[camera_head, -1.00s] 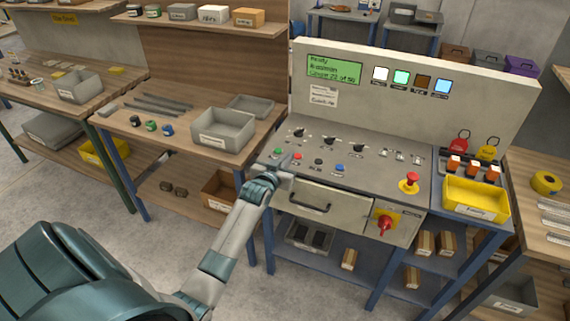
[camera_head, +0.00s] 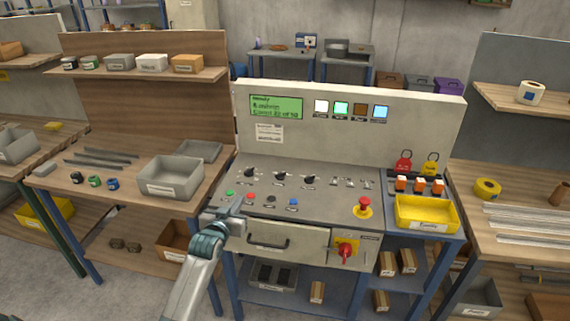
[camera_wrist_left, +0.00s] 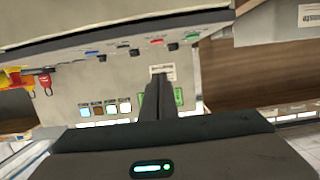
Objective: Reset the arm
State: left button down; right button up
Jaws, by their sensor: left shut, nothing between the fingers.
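My left gripper (camera_head: 234,208) is at the front left edge of the grey control panel (camera_head: 330,208), close to the green button (camera_head: 230,193) and the red button (camera_head: 250,197). In the left wrist view its two dark fingers (camera_wrist_left: 162,92) are together and empty. They point toward the upright panel face with the green display (camera_head: 276,106). I cannot tell whether the gripper touches the panel edge. My right gripper is in no view.
A drawer (camera_head: 285,241) with a black handle is just below the gripper. A red emergency button (camera_head: 364,206), a red rotary switch (camera_head: 346,249) and a yellow bin (camera_head: 426,213) are to the right. A grey bin (camera_head: 171,178) stands on the left bench.

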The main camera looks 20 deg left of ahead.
pick_arm(q)
jog(key=s+d+f+m+g+h, duration=0.1)
jog(key=s+d+f+m+g, duration=0.15)
jog(key=s+d+f, duration=0.55)
jog(key=s+d+f+m+g+h, duration=0.1)
jog(key=s+d+g, duration=0.3)
jog(key=s, duration=0.8)
jog(key=s+d+f+g+h, duration=0.1)
jog(key=s+d+f+g, duration=0.1)
jog(key=s+d, duration=0.65)
jog(key=s+d+f+m+g+h, duration=0.1)
jog(key=s+d+g, duration=0.2)
jog(key=s, duration=1.1)
notch_tip(320, 180, down, 32)
jog(key=s+r+g+b, duration=0.1)
jog(key=b, duration=0.3)
jog(key=s+a+f+b, duration=0.1)
jog(key=s+f+b, duration=0.1)
jog(key=s+f, duration=0.7)
jog(key=s+a+f+g+b, duration=0.1)
jog(key=s+a+f+b, duration=0.1)
jog(key=s+f, duration=0.7)
notch_tip(320, 180, down, 5)
jog(key=shift+s+f+y+b, duration=0.15)
jog(key=shift+s+y+b, duration=0.15)
jog(key=shift+b, duration=0.05)
